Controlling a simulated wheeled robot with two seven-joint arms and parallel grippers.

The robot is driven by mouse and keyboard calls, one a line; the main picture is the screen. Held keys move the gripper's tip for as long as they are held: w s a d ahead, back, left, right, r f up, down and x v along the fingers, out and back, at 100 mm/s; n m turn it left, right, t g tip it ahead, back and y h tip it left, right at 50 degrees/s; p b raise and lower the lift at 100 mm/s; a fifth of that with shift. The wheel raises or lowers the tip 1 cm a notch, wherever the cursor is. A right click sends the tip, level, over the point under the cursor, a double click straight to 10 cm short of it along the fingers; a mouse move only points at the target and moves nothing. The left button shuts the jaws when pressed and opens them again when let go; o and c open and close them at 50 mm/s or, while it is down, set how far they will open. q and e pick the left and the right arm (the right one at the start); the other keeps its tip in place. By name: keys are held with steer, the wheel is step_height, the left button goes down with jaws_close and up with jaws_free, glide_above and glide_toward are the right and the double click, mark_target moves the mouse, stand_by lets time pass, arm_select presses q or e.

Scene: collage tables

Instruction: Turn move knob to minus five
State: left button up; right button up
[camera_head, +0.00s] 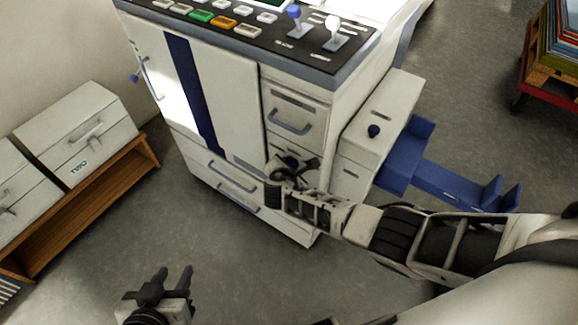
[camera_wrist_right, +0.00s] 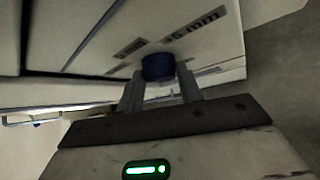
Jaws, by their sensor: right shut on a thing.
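The dark blue round move knob (camera_wrist_right: 158,67) sits on a pale panel in the right wrist view. My right gripper (camera_wrist_right: 160,88) is shut on it, one finger on each side. A dark label ending in "5 mm" (camera_wrist_right: 197,24) is printed beyond the knob; its sign is too blurred to read. In the head view my right gripper (camera_head: 292,168) is at the lower front of the white machine (camera_head: 235,95), and it hides the knob there. My left gripper (camera_head: 173,277) is open and empty above the floor, apart from the machine.
A control panel (camera_head: 245,30) with buttons and levers tops the machine. A drawer handle (camera_head: 290,126) is just above my right gripper. A side box (camera_head: 372,108) with a blue tray (camera_head: 440,182) stands to the right. Grey cases on a wooden shelf (camera_head: 85,205) are at left; floor between is clear.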

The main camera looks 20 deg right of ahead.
arm_select(q)
steer(key=shift+w, duration=0.1)
arm_select(e)
steer(key=o, duration=1)
arm_select(q)
steer(key=shift+r, duration=0.1)
steer(key=r+p, duration=0.1)
steer(key=p, duration=0.1)
steer(key=a+r+p, duration=0.1)
steer(key=p, duration=0.2)
steer(key=shift+r+p, duration=0.2)
steer(key=shift+p, duration=0.1)
arm_select(e)
steer(key=v, duration=1.6)
arm_select(q)
steer(key=shift+s+y, duration=0.25)
steer(key=shift+y, duration=0.05)
arm_select(e)
steer(key=shift+w, duration=0.1)
